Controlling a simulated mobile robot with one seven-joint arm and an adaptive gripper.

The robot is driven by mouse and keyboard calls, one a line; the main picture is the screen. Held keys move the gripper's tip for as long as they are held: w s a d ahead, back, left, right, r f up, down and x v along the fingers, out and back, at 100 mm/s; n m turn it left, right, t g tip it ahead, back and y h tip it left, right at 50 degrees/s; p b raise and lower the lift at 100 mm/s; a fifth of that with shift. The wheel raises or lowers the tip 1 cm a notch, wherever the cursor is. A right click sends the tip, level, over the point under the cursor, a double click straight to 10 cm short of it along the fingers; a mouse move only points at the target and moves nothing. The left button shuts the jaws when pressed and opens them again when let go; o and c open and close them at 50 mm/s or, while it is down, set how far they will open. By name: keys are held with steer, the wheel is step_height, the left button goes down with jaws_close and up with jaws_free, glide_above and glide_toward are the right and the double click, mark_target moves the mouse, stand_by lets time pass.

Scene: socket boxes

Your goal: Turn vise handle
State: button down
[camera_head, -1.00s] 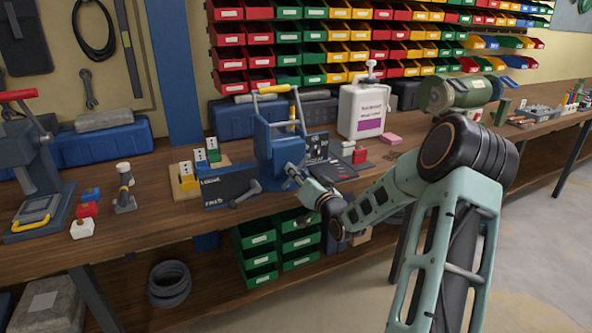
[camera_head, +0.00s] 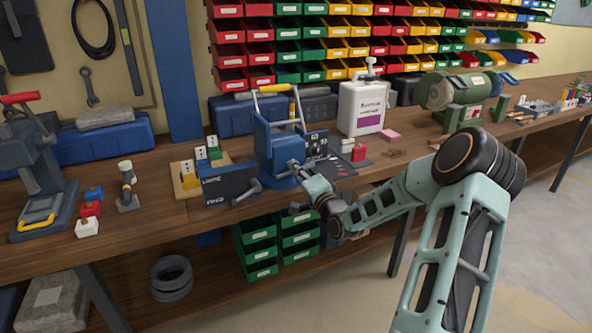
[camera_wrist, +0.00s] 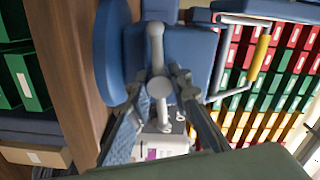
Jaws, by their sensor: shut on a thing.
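The blue vise (camera_head: 278,152) stands at the front edge of the wooden bench, left of my arm in the head view. In the wrist view its blue body (camera_wrist: 190,50) fills the upper middle. The grey vise handle (camera_wrist: 156,45) is a bar with rounded ends, crossing a round screw head. My gripper (camera_wrist: 168,88) has one finger on each side of the handle's lower part and is shut on it. In the head view my gripper (camera_head: 297,168) is at the vise's front right; the handle there is too small to make out clearly.
A white jug (camera_head: 362,108) and a green bench grinder (camera_head: 455,90) are to the right. Green bins (camera_head: 256,250) sit below the bench.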

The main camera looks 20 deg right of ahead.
steer(key=shift+s+f, duration=0.1)
steer(key=shift+f, duration=0.15)
steer(key=c, duration=2.1)
jaws_free()
steer(key=o, duration=0.4)
steer(key=shift+r, duration=0.15)
steer(key=shift+c, duration=0.2)
steer(key=s, duration=1.2)
steer(key=shift+d, duration=0.2)
steer(key=shift+w, duration=0.1)
